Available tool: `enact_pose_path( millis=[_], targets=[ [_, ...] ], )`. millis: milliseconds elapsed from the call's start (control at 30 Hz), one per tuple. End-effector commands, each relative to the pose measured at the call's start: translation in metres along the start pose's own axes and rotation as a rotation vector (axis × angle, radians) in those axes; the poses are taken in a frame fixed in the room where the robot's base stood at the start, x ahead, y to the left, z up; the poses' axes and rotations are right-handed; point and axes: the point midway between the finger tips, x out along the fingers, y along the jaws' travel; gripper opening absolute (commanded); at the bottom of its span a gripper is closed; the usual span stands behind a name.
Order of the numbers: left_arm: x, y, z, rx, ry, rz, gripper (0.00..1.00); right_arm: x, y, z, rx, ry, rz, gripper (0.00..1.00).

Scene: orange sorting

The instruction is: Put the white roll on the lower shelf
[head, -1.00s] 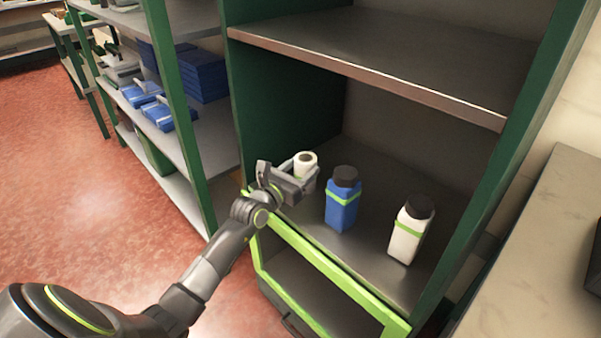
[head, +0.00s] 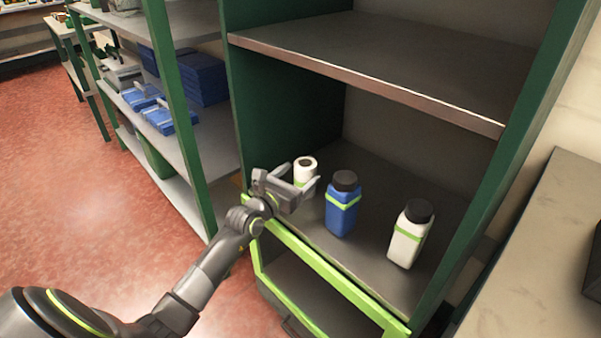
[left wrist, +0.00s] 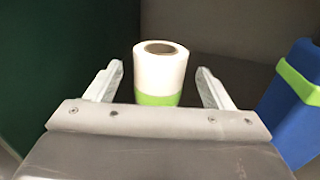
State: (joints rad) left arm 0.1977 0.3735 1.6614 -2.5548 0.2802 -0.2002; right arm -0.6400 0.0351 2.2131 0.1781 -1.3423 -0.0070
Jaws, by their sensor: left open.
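The white roll (head: 306,168) stands upright on the lower shelf (head: 377,222) of the dark green cabinet, at its left end. In the left wrist view the roll (left wrist: 160,72) has a dark hollow core on top and a green band low down. My left gripper (head: 299,184) is open at the front of the roll. In the left wrist view its two fingers (left wrist: 160,88) point toward the roll, one on each side, with gaps between them and it. In the head view the gripper hides the roll's lower part. My right gripper is not in view.
A blue bottle (head: 342,212) with a black cap stands just right of the roll. A white bottle (head: 407,240) stands further right. The upper shelf (head: 390,62) is empty and overhangs them. The cabinet's green side wall is close on the left.

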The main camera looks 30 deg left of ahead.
Motion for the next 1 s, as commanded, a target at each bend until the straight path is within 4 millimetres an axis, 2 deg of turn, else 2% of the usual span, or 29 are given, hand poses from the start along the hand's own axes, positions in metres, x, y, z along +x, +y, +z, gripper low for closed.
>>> enact_pose_path(
  millis=[300,500,700,867,1000],
  targets=[
    [-0.062,0.0,0.002,0.001,0.003,0.0,0.75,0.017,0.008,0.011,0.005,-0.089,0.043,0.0],
    [-0.091,0.0,0.002,0.001,0.001,0.0,0.75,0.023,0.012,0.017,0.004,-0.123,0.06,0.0],
    [-0.104,0.0,0.001,0.0,-0.001,0.0,0.75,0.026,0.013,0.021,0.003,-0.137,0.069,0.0],
    [-0.106,0.0,0.001,-0.003,-0.002,0.0,0.75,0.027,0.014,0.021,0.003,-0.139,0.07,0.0],
    [-0.11,-0.003,0.003,-0.079,-0.031,0.0,0.75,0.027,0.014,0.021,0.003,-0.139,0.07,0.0]
  ],
)
